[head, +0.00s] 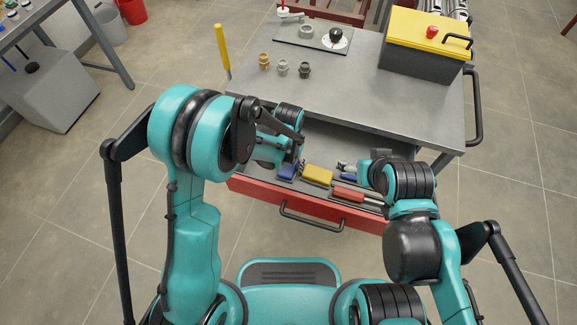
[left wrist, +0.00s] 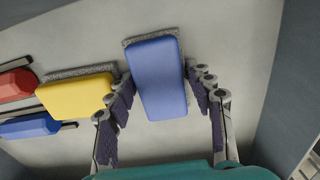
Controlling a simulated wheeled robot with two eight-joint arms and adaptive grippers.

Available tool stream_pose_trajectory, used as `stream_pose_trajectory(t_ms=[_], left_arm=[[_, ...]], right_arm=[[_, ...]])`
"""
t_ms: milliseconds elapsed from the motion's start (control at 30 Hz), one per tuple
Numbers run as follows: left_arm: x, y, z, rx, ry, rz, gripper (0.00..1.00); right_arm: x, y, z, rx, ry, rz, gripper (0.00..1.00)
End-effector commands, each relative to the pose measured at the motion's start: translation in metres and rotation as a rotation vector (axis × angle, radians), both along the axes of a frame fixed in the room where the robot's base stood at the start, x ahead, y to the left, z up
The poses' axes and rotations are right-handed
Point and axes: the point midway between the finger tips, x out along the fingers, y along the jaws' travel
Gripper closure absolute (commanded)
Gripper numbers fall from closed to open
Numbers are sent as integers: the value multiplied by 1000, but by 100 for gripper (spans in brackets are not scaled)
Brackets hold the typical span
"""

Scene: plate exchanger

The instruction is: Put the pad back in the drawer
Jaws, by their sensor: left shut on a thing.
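A blue pad (head: 287,171) with a grey rough backing is at the left end of the open red drawer (head: 262,193). My left gripper (head: 291,163) reaches down into the drawer and is shut on this pad. In the left wrist view the blue pad (left wrist: 157,78) lies between the two fingers (left wrist: 163,112), over the pale drawer floor. I cannot tell whether it touches the floor. My right gripper (head: 345,166) is over the drawer's right part, mostly hidden by its own arm, and its opening cannot be made out.
A yellow pad (head: 317,174) lies right of the blue one. A red-handled tool (head: 347,193) and a blue-handled tool (left wrist: 30,125) lie beside it. The grey cart top (head: 400,105) holds small fittings (head: 283,67) and a yellow-lidded box (head: 425,50). A yellow post (head: 222,50) stands at its left corner.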

Motion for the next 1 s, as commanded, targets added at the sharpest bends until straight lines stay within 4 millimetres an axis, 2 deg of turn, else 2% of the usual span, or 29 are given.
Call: stream_pose_trajectory(t_ms=[300,333,367,833,1000], left_arm=[[0,0,-5,0,0,0,84],[0,0,-5,0,0,0,45],[0,0,-4,0,0,0,39],[0,0,-3,0,0,0,39],[0,0,10,0,0,0,39]], right_arm=[[0,0,-5,0,0,0,27],[0,0,-5,0,0,0,27],[0,0,-4,0,0,0,27],[0,0,-3,0,0,0,27],[0,0,6,0,0,0,27]])
